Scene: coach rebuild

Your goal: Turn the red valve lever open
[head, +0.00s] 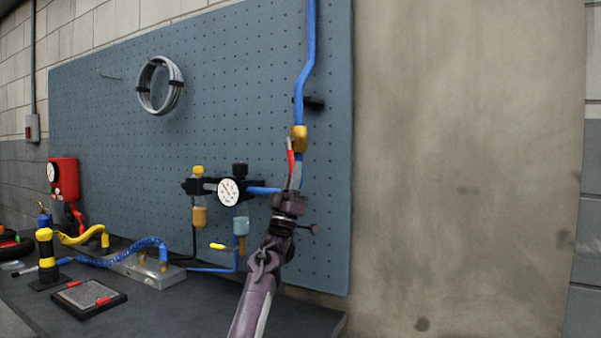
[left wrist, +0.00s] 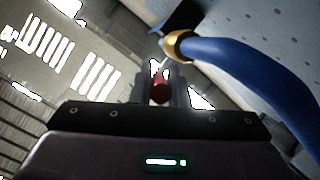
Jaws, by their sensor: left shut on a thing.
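The red valve lever (head: 291,158) is on the brass valve (head: 299,138) of the blue pipe (head: 307,60), near the right edge of the pegboard. In the head view the lever hangs down from the valve, roughly along the pipe. My left gripper (head: 292,180) comes up from below and is shut on the lever's lower part. In the left wrist view the lever's red end (left wrist: 160,91) sits between the fingers (left wrist: 161,85), and the brass fitting (left wrist: 178,46) and blue pipe (left wrist: 240,65) are just beyond. My right gripper is not in view.
A pressure gauge (head: 229,191) with filter bowls stands left of my gripper on the pegboard (head: 120,140). A grey hose coil (head: 160,86) hangs higher up. The bench (head: 190,310) below holds a blue coiled hose (head: 125,253) and a dark tray (head: 89,297). Bare wall (head: 450,150) lies to the right.

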